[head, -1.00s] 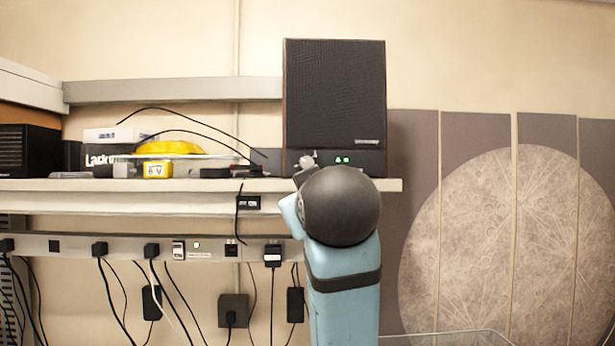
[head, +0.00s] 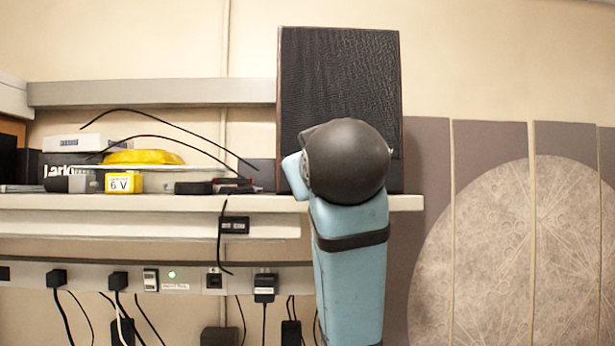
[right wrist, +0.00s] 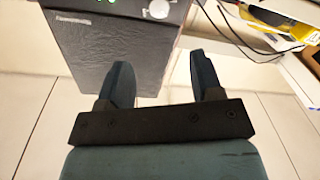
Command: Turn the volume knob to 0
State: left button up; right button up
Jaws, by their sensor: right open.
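A black speaker (head: 330,75) stands on the right end of the shelf, upright against the wall. My right arm covers its lower front in the head view, so the knob is hidden there. In the right wrist view the speaker (right wrist: 105,50) appears upside down. Its pale round volume knob (right wrist: 157,9) is at the top edge, partly cut off, next to green lights (right wrist: 108,2). My right gripper (right wrist: 160,68) is open and empty, with its fingers apart from the knob and pointing toward the speaker. The knob's setting is not readable. My left gripper is not in view.
The shelf (head: 400,203) holds a yellow 6 V battery (head: 123,182), a clear tray with a yellow item (head: 145,157) and dark cables left of the speaker. A power rail (head: 190,278) with plugs runs below. Wall panels (head: 430,170) stand at right.

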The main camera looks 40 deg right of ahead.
jog(key=p+x, duration=0.2)
jog(key=x, duration=1.1)
jog(key=shift+d+f+p, duration=0.15)
jog(key=shift+f+p, duration=0.15)
jog(key=shift+f, duration=0.05)
jog(key=c, duration=0.9)
